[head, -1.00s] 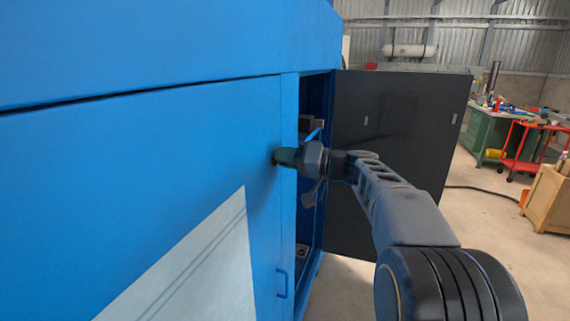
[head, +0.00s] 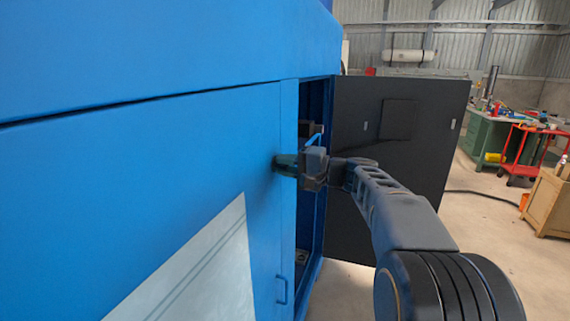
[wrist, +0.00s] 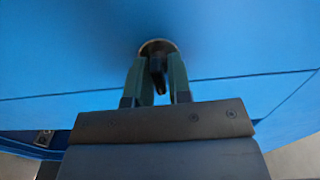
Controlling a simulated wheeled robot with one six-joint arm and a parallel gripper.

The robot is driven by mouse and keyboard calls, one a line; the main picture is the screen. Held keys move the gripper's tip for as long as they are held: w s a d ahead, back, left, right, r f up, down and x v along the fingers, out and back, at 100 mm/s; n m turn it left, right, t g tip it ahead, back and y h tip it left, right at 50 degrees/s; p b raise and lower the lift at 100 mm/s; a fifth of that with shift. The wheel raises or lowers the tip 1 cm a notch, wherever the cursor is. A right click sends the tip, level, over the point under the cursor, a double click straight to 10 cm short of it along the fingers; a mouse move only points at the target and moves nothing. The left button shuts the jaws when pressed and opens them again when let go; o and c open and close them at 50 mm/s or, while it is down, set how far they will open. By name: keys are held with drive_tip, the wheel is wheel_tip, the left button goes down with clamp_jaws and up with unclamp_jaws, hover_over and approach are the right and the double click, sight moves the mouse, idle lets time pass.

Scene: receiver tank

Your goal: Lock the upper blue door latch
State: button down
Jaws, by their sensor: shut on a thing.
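The blue door (head: 150,165) fills the left of the head view. In the wrist view, the upper latch (wrist: 158,62) is a round metal base with a dark handle on the blue panel. My gripper (wrist: 157,78) has its two green fingers on either side of the dark handle and is shut on it. In the head view my gripper (head: 285,162) is at the door's right side, and it hides the latch there. The handle's exact angle is hard to tell.
A lower blue handle (head: 281,289) is below on the same panel. A dark door (head: 395,150) stands open to the right of the cabinet opening (head: 312,215). Farther right are a green workbench (head: 485,135), a red cart (head: 522,150) and a wooden cabinet (head: 548,200), with open floor between.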

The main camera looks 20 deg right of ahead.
drive_tip(key=shift+m, duration=0.3)
idle(0.4)
drive_tip(key=c, duration=1.2)
unclamp_jaws()
drive_tip(key=b+v, duration=0.1)
drive_tip(key=v, duration=1.2)
drive_tip(key=shift+s+d, duration=0.2)
drive_tip(key=shift+d, duration=0.15)
